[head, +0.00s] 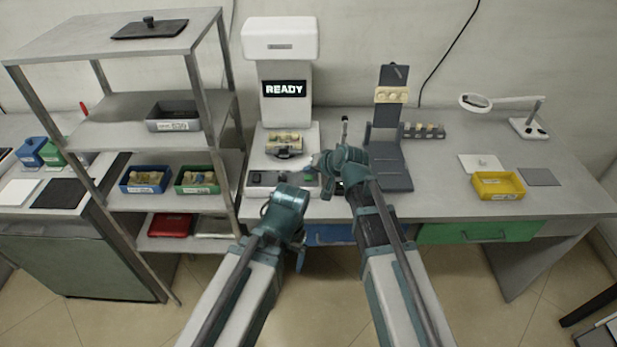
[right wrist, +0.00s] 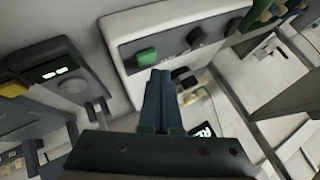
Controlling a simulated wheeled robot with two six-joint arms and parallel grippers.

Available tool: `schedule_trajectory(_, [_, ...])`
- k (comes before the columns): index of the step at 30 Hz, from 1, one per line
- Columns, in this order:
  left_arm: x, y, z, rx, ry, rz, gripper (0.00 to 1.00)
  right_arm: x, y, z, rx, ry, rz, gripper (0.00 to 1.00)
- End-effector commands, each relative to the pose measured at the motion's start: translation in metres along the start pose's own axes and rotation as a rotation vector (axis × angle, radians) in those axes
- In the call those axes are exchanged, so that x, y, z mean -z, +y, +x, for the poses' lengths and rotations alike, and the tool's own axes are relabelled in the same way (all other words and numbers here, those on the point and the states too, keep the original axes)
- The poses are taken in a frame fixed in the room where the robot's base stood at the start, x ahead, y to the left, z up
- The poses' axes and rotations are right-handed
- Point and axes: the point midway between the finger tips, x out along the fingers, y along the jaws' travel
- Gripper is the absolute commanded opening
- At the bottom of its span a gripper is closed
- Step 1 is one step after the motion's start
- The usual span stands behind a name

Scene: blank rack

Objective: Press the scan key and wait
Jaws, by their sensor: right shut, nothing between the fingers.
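The white scanner (head: 285,95) stands at the back of the bench, its display (head: 284,89) reading READY. A pale part (head: 284,139) sits in a dark holder on its bed. The front panel (head: 262,190) carries dark controls and a green key (right wrist: 147,57), which shows in the right wrist view. My right gripper (right wrist: 163,75) is shut and empty, its tips close to the green key; I cannot tell whether they touch. In the head view the right gripper (head: 318,163) is at the panel's right end. My left gripper (head: 299,262) hangs low before the bench, its fingers unclear.
A metal rack (head: 195,85) with several bins stands left of the scanner. A dark stand (head: 386,160) holding a pale part is to the right. A yellow bin (head: 498,186) and a magnifier lamp (head: 530,126) are farther right. A small device with a lit display (right wrist: 52,72) is near the right gripper.

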Motion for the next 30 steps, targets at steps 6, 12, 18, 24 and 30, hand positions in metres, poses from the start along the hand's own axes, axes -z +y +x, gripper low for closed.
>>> schedule_trajectory(6, [0.0000,0.0000,0.0000,0.000,0.000,0.000,0.85,0.0000,0.0000,0.0000,0.000,0.000,0.000,0.00])
schedule_trajectory(12, [0.0000,0.0000,0.0000,0.000,0.000,0.000,0.85,0.0000,0.0000,0.0000,0.000,0.000,0.000,0.00])
schedule_trajectory(18, [0.0001,0.0001,0.0012,0.000,0.000,0.000,0.85,-0.0006,0.0006,0.0008,0.000,0.000,0.000,0.00])
schedule_trajectory(24, [0.0005,0.0008,0.0082,0.000,0.000,0.000,0.85,-0.0042,0.0042,0.0057,0.000,0.000,0.000,0.00])
schedule_trajectory(30, [0.0005,0.0008,0.0082,0.000,0.000,0.000,0.85,-0.0042,0.0042,0.0058,0.000,0.000,0.000,0.00])
